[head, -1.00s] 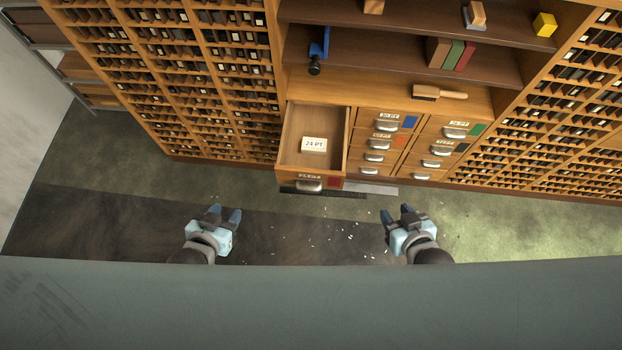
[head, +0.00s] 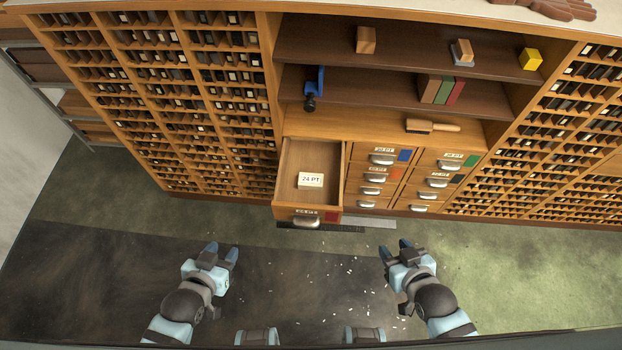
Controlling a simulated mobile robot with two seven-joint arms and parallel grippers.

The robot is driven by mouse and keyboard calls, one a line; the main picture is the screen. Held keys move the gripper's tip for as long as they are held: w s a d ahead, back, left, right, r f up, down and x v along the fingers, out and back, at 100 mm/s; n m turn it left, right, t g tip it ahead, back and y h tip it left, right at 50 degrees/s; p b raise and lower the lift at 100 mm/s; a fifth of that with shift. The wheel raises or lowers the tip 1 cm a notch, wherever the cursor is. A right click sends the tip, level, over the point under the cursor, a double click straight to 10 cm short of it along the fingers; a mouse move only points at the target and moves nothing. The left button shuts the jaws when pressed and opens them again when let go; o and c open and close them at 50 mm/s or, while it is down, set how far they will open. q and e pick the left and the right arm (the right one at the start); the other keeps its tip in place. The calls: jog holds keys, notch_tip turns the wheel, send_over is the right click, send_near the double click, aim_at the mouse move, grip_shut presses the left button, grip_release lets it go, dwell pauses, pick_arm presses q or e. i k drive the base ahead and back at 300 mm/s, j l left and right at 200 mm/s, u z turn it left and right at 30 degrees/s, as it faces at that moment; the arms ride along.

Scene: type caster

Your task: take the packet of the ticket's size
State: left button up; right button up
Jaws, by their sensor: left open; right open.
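A small white packet (head: 311,181) marked "24 PT" lies inside an open drawer (head: 282,190). The drawer is pulled out at the left of the drawer bank. Its front carries a label, a metal handle and a red patch. No separate ticket can be made out. My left gripper (head: 222,254) is open and empty, below and left of the drawer. My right gripper (head: 396,251) is open and empty, below and right of it. Both are apart from the drawer and the packet.
Closed labelled drawers (head: 380,175) with handles stand right of the open one. A brush (head: 432,126) lies on the ledge above. Shelves hold books (head: 440,90), a yellow block (head: 530,59) and a blue tool (head: 314,88). Type cases flank both sides.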

aim_at(307, 181)
jog(key=i+j+z, duration=0.2)
jog(key=j+z, duration=0.25)
jog(key=j, duration=1.05)
jog(key=j+z, duration=0.4)
jog(key=j, duration=1.1)
jog(key=i+j+z, duration=0.1)
jog(key=i+j, duration=0.15)
jog(key=j, duration=0.1)
